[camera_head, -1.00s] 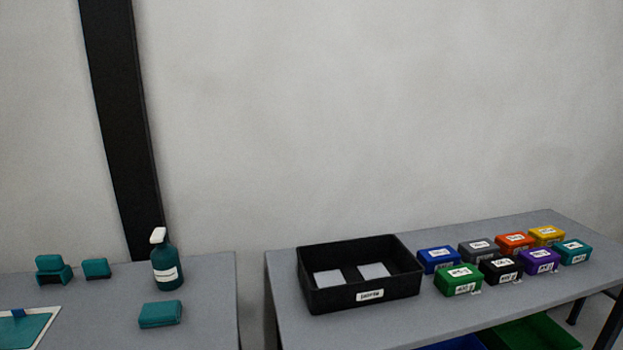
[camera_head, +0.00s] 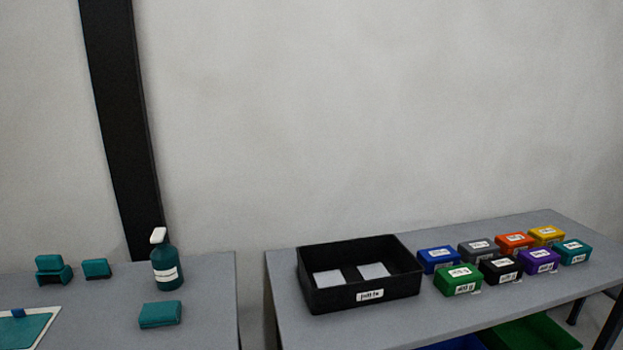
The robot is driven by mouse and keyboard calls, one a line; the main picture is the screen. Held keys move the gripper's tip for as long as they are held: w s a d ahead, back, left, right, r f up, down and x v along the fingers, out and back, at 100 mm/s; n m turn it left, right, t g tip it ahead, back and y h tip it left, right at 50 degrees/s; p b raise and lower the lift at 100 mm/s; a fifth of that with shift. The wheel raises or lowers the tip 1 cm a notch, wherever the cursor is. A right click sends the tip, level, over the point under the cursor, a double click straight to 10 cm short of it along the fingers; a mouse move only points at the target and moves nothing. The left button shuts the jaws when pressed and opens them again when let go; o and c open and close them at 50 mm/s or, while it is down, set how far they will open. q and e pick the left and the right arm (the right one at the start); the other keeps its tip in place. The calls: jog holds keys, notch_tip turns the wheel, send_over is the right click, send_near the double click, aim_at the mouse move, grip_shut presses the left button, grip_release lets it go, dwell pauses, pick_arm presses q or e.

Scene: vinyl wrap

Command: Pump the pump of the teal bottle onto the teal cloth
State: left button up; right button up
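The teal bottle (camera_head: 166,270) stands upright on the left table, with a white pump head (camera_head: 158,236) and a white label. A teal folded block (camera_head: 160,314), which looks like the cloth, lies on the table in front of the bottle, apart from it. Other teal pieces (camera_head: 53,270) sit stacked at the far left, with a single one (camera_head: 96,269) beside them; I cannot tell whether these are cloths too. Neither of my grippers is in view.
A black tray (camera_head: 360,297) with two pale squares stands on the right table (camera_head: 285,321). Several coloured labelled boxes (camera_head: 458,280) sit right of it. A gap separates the tables. A white-edged teal panel (camera_head: 27,329) lies at the lower left.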

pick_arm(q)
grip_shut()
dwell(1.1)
